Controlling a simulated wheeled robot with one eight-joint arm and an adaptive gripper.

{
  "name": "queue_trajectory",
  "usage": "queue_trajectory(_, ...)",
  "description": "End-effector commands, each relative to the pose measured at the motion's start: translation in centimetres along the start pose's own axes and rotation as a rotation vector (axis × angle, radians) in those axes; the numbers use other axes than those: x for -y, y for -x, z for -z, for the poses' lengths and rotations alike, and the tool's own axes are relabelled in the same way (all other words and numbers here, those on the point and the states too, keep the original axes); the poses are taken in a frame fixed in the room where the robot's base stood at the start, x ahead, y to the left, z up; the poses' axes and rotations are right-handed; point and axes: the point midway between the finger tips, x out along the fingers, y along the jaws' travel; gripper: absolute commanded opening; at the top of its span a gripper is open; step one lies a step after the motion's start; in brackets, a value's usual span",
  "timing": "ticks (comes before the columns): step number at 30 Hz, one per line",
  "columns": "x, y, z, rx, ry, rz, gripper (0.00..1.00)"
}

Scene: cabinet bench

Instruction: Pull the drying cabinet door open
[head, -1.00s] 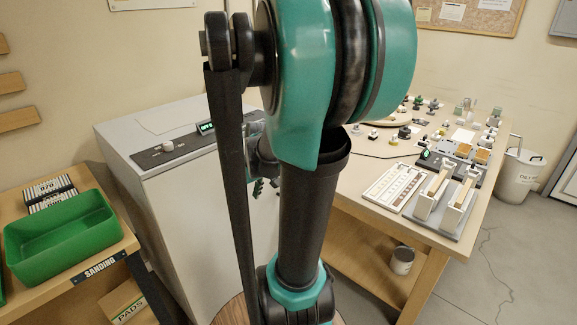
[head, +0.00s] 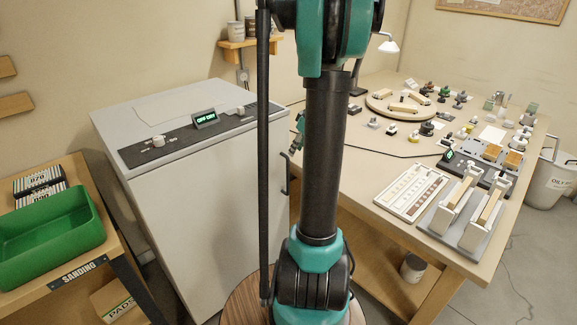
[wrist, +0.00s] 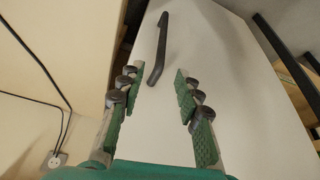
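The drying cabinet (head: 215,220) is a light grey box with a dark control strip on top, at centre left in the head view. Its door (wrist: 225,60) looks closed, and a dark bar handle (head: 286,175) stands near the right edge of its front. In the wrist view the handle (wrist: 162,45) runs up from between the fingertips. My gripper (wrist: 157,76) is open, its green padded fingers on either side of the handle's lower end in the picture; no contact shows. In the head view my gripper (head: 298,128) is small and partly hidden behind my arm.
A workbench (head: 395,215) with a round turntable (head: 400,104) and small parts stands close on the right. A wooden stand (head: 110,262) with a green bin (head: 45,232) is on the left. A wall socket (wrist: 56,159) with cables shows in the wrist view.

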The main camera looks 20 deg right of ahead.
Motion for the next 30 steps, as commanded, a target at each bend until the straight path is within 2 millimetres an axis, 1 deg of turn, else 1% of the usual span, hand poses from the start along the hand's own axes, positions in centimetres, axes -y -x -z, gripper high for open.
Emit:
queue_trajectory(1, -0.1, -1.1, 0.0, 0.000, 0.001, 0.000, 0.34)
queue_trajectory(6, 0.0, -4.4, 0.1, 0.000, 0.002, 0.000, 0.34)
queue_trajectory(12, 0.0, -7.8, 0.0, 0.000, 0.001, 0.000, 0.34)
queue_trajectory(15, 0.0, -9.1, 0.0, 0.000, 0.001, 0.001, 0.34)
queue_trajectory(21, 0.0, -10.6, 0.0, 0.000, -0.001, 0.000, 0.34)
queue_trajectory(30, 0.0, -10.9, 0.0, 0.000, -0.001, 0.000, 0.34)
